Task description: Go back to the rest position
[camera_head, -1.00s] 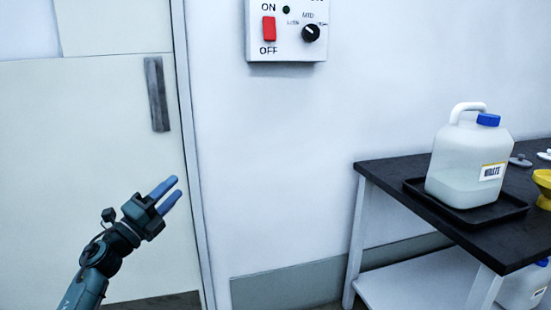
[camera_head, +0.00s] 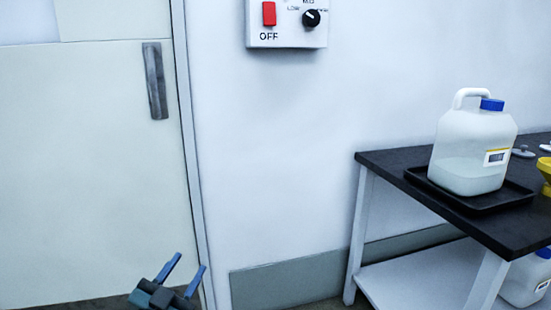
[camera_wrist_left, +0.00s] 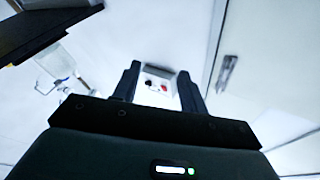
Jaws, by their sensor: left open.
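My left gripper (camera_head: 184,272) is at the bottom edge of the head view, in front of the lower door. Its two blue fingers are apart, with nothing between them. In the left wrist view the same gripper (camera_wrist_left: 158,82) points at the wall, and the control box (camera_wrist_left: 157,85) shows small and far off between its fingers. My right gripper is not in view.
A control box (camera_head: 287,22) with a red switch and black knob hangs on the wall. A door (camera_head: 90,150) with a grey handle (camera_head: 155,81) is at left. At right, a dark-topped table (camera_head: 400,187) bears a white waste jug (camera_head: 468,150) on a black tray (camera_head: 519,193).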

